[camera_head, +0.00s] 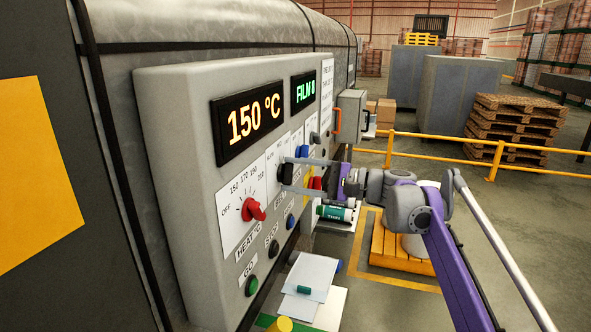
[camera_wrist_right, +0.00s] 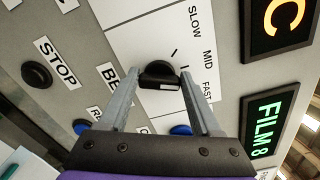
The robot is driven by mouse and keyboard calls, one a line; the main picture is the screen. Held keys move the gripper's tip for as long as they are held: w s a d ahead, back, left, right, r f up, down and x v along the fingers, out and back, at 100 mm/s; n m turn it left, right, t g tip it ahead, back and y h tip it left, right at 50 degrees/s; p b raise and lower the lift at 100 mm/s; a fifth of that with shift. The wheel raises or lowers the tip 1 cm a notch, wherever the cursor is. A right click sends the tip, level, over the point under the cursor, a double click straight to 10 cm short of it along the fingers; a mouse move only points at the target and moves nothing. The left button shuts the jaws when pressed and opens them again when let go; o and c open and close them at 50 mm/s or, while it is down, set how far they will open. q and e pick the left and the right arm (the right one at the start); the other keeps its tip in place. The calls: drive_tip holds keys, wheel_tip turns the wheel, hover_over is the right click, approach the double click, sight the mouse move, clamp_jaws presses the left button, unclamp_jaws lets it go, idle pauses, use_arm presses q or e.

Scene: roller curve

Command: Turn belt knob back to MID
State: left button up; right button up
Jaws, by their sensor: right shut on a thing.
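The belt knob is a round black knob (camera_wrist_right: 158,73) on a white label plate marked SLOW, MID and FAST. In the head view the knob (camera_head: 286,173) shows dark at the fingertips. Which mark it points at I cannot tell. My right gripper (camera_head: 289,168) reaches in from the right, its grey fingers on either side of the knob and shut on it; the fingers also show in the wrist view (camera_wrist_right: 160,82). My left gripper is not in view.
A red heat knob (camera_head: 253,210) sits left of the gripper. A green button (camera_head: 252,285), a black STOP button (camera_wrist_right: 36,74) and blue buttons are close by. Displays read 150 °C (camera_head: 252,121) and FILM 8 (camera_head: 303,92). A yellow rail (camera_head: 440,151) stands behind my arm.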

drive_tip(key=n+p, duration=0.1)
drive_tip(key=n, duration=0.2)
drive_tip(key=shift+p, duration=0.3)
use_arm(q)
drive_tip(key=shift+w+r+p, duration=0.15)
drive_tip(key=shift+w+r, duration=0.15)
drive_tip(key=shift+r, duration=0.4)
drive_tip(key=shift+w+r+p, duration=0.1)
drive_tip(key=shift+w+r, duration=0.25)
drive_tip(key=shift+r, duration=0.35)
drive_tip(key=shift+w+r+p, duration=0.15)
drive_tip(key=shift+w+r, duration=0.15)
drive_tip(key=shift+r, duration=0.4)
use_arm(e)
drive_tip(key=shift+f+n, duration=0.1)
drive_tip(key=shift+n, duration=0.8)
drive_tip(key=o, duration=1.4)
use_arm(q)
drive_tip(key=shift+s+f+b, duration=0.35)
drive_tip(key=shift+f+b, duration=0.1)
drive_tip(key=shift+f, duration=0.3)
use_arm(e)
drive_tip(key=v, duration=1)
drive_tip(key=shift+s+d, duration=0.15)
drive_tip(key=shift+d, duration=0.25)
